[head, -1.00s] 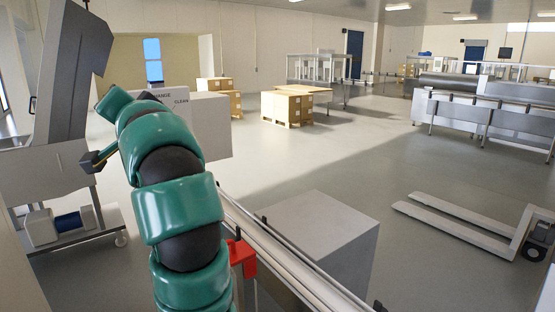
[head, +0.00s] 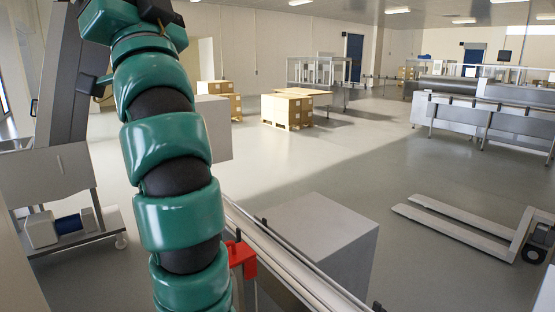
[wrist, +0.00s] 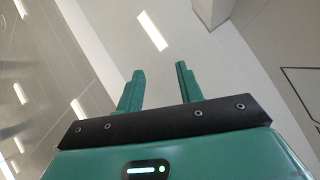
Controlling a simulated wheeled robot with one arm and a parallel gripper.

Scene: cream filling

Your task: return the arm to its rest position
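My arm, green with dark joints, stands upright at the left of the head view and reaches past the top edge. My gripper (wrist: 160,88) shows in the wrist view with its two green fingers apart and nothing between them. Behind the fingers are the ceiling and white wall, so it points upward. In the head view the fingertips cannot be made out.
A grey machine (head: 70,110) stands close at the left of my arm. A conveyor rail (head: 290,262) with a red part (head: 243,255) runs beside a grey box (head: 325,235). A pallet jack (head: 470,230) is at the right. Boxes on pallets (head: 287,110) stand farther back. The middle floor is clear.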

